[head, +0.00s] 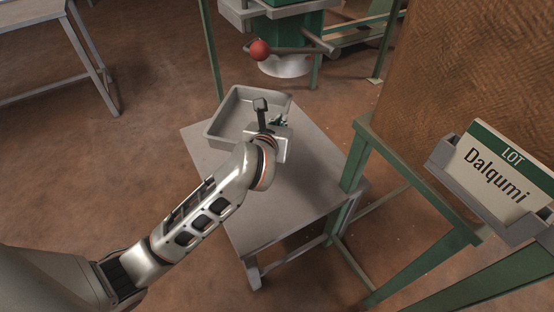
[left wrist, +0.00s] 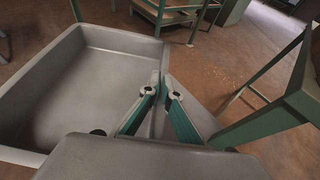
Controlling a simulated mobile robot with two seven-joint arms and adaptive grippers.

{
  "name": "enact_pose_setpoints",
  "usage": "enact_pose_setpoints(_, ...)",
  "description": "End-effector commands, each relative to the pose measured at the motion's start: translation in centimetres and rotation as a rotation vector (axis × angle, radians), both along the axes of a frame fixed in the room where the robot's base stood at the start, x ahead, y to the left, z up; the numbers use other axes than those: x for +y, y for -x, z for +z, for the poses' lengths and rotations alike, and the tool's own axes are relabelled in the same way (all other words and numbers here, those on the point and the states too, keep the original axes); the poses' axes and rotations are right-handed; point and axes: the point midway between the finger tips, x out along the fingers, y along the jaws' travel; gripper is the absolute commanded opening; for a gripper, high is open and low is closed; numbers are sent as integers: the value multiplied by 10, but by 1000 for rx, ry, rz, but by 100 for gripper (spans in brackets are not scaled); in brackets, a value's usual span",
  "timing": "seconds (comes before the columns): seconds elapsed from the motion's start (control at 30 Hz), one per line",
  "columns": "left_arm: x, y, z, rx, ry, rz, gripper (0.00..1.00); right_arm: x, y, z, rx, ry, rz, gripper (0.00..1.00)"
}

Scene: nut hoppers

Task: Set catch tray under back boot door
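The catch tray (head: 221,126) is a grey, open, empty pan at the far end of a low grey stand (head: 240,205). I cannot tell whether it rests on the stand or hangs just above it. It also fills the left of the left wrist view (left wrist: 60,70). My left gripper (head: 279,121) is at the tray's right side. In the left wrist view its fingers (left wrist: 163,82) are close together with the tray's right wall between them. The back boot (head: 285,65), with a white skirt under a green body, stands beyond the tray. My right gripper is out of view.
A red ball knob (head: 260,50) on a grey bar sticks out in front of the boot. A green-legged frame with a brown hopper (head: 460,60) and a "Dalqumi" lot card (head: 497,172) stands right. A grey table (head: 35,20) is at upper left. Floor on the left is clear.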

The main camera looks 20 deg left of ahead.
Motion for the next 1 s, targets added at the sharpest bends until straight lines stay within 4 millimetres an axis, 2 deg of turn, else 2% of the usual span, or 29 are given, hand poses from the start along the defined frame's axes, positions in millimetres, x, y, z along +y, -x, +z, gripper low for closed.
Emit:
enact_pose_setpoints(0.03, 0, 3, -25, 15, -2, 0, 0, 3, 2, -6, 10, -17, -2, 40)
enact_pose_setpoints(0.33, 0, 4, -98, 18, -2, -2, 0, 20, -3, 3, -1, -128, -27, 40)
enact_pose_setpoints(0.5, 0, 3, -120, 10, -2, 0, 0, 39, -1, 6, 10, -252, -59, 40)
enact_pose_setpoints(0.67, 0, 1, -124, 3, -1, -1, 0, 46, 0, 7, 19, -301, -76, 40)
enact_pose_setpoints(0.83, 0, 3, -154, 13, -2, -1, 0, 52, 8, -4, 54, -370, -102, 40)
enact_pose_setpoints(0.9, 0, 4, -167, 14, -2, 0, 0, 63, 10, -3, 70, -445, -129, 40)
enact_pose_setpoints(1.0, 0, 3, -178, 11, -2, -1, 0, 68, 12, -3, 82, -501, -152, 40)
